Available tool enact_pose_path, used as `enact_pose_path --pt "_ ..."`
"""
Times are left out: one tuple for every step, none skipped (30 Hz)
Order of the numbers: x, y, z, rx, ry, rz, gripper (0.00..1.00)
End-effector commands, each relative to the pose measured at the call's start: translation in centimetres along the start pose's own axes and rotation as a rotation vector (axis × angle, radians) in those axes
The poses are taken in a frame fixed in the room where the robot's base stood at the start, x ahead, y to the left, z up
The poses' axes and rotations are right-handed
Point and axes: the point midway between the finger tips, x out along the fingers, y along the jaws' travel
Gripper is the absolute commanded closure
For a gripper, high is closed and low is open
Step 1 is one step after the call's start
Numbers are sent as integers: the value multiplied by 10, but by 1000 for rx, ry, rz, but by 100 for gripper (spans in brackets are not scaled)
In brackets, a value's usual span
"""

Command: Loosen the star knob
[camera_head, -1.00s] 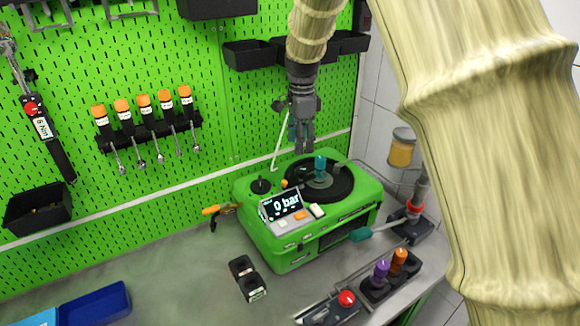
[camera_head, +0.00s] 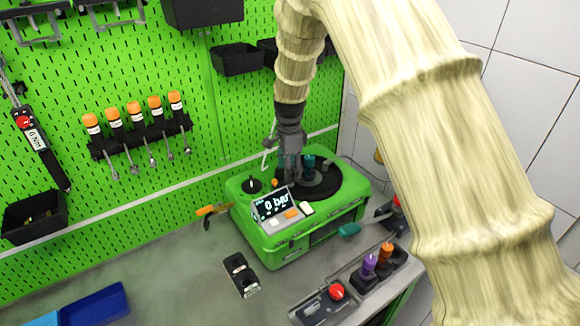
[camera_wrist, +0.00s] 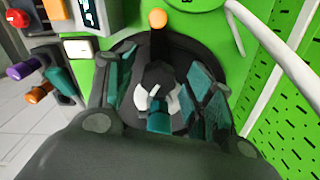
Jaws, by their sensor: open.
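The green pump testbench (camera_head: 255,238) stands on the bench, with a black round plate (camera_head: 327,185) on top and a display reading 0 bar (camera_head: 275,203). A teal knob-like part (camera_head: 309,162) rises from the plate; I cannot make out a star shape. My gripper (camera_head: 291,178) points down over the plate, just left of the teal part in the head view. In the wrist view, my open fingers (camera_wrist: 160,95) stand on either side of a dark central part (camera_wrist: 158,75) with white pieces and the teal end (camera_wrist: 159,122). Contact is unclear.
A black dial (camera_head: 252,185) sits at the testbench's left. The front left bench is mostly clear.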

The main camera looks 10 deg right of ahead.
Motion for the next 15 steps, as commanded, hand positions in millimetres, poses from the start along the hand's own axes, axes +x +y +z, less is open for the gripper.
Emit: enact_pose_path --pt "0 0 0 0 0 0 46" --pt "0 0 0 0 0 0 46" --pt "0 0 0 0 0 0 46" --pt "0 0 0 0 0 0 46" --pt "0 0 0 0 0 0 46" --pt "0 0 0 0 0 0 54" --pt "0 0 0 0 0 0 59" --pt "0 0 0 0 0 0 65" --pt "0 0 0 0 0 0 72" --pt "0 0 0 0 0 0 77" --pt "0 0 0 0 0 0 83" --pt "0 0 0 0 0 0 90" --pt "0 0 0 0 0 0 92" --pt "0 0 0 0 0 0 92" --pt "0 0 -3 0 0 -1 92"
